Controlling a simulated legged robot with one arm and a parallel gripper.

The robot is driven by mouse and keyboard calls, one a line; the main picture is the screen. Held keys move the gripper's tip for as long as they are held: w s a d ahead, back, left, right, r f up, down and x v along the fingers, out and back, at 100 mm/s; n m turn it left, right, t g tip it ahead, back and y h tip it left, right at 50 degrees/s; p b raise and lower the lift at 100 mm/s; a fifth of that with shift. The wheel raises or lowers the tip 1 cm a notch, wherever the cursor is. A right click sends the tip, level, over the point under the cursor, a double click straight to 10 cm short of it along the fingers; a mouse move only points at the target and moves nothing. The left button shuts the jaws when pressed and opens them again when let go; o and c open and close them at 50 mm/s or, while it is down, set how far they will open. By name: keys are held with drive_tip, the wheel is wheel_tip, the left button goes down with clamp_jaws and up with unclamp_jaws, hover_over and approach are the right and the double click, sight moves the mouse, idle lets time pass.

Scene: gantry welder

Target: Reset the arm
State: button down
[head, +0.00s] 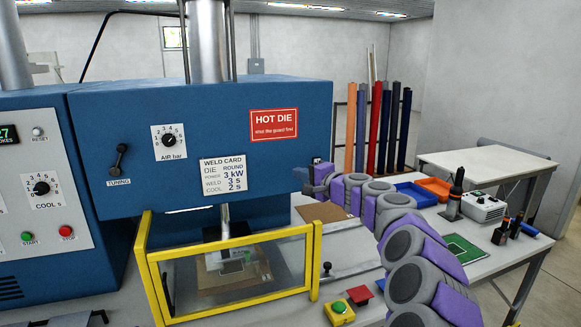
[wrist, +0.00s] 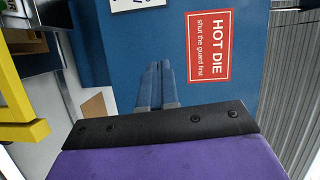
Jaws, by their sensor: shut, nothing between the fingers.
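My gripper (head: 306,187) is raised in front of the right end of the blue welder head (head: 190,130), a little below the red HOT DIE sign (head: 273,124). In the wrist view the two slim blue-grey fingers of my gripper (wrist: 158,68) lie side by side, shut and empty. The welder's blue face (wrist: 160,45) fills the background there, with the HOT DIE sign (wrist: 214,48) to the right. My purple and grey arm curves up from the lower right in the head view. I cannot tell the gap between fingers and welder.
A yellow-framed clear guard (head: 230,270) stands in front of the die. The bench (head: 350,250) holds a green button box (head: 339,310), an orange tray (head: 433,189), a blue tray (head: 416,194) and a grey power unit (head: 483,207). Coloured rolls (head: 377,125) stand behind.

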drive_tip(key=s+a+n+g+y, duration=0.1)
drive_tip(key=s+a+n+g, duration=0.2)
drive_tip(key=s+a, duration=0.35)
drive_tip(key=s+a+n+g, duration=0.3)
drive_tip(key=s+a, duration=0.1)
drive_tip(key=s, duration=0.6)
drive_tip(key=s+a+f+n+g+h, duration=0.1)
drive_tip(key=s+f+n+g+h, duration=0.25)
drive_tip(key=s, duration=1.05)
drive_tip(key=s+d+f+g+h, duration=0.2)
drive_tip(key=s+d+f, duration=0.4)
drive_tip(key=s, duration=0.4)
drive_tip(key=s+d+f+g+h, duration=0.2)
drive_tip(key=s+d+f, duration=0.4)
drive_tip(key=s, duration=0.5)
drive_tip(key=s+d+f+g+h, duration=0.2)
drive_tip(key=s+d+f+h, duration=0.2)
drive_tip(key=s, duration=0.7)
drive_tip(key=d+f, duration=0.2)
drive_tip(key=d, duration=0.2)
drive_tip(key=shift+d+f, duration=0.15)
drive_tip(key=shift+f, duration=0.15)
